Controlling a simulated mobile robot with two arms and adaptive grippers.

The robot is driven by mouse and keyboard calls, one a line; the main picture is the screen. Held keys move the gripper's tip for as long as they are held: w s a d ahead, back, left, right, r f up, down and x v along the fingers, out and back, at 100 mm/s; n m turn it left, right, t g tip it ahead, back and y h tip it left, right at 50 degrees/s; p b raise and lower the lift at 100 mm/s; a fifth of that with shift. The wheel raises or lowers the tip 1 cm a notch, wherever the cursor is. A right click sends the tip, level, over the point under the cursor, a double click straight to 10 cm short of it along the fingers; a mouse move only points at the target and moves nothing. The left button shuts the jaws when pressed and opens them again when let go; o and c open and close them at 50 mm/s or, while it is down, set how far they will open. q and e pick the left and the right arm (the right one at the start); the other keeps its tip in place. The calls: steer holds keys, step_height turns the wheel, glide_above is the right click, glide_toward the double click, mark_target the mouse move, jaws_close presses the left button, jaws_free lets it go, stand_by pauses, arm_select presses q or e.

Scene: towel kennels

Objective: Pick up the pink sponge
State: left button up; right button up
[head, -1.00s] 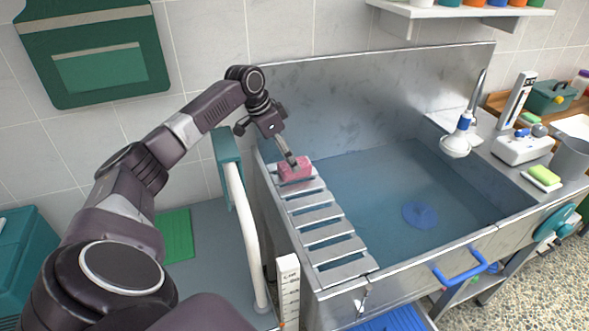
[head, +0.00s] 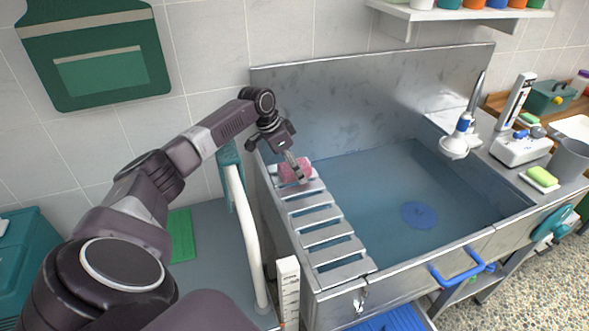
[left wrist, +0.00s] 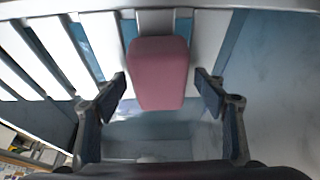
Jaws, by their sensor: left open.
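The pink sponge (head: 289,172) lies on the far end of the slatted rack (head: 327,236) at the left side of the steel sink. My left gripper (head: 299,176) is at the sponge, in front of part of it in the head view. In the left wrist view the sponge (left wrist: 159,74) sits between the two open fingers (left wrist: 163,95), with a gap on each side. The fingers do not appear to touch it. My right gripper is not in view.
The sink basin (head: 380,185) holds water, with a blue disc (head: 419,215) at the bottom. A white shower head (head: 454,147) hangs at the right. A white post (head: 247,235) stands left of the sink. A green sponge (head: 542,176) lies on the right counter.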

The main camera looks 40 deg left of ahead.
arm_select(q)
steer(key=shift+f, duration=0.15)
steer(key=c, duration=1)
steer(key=shift+r+b, duration=0.3)
steer(key=shift+r, duration=0.05)
steer(key=shift+r+b, duration=0.45)
steer(key=shift+r, duration=9.5)
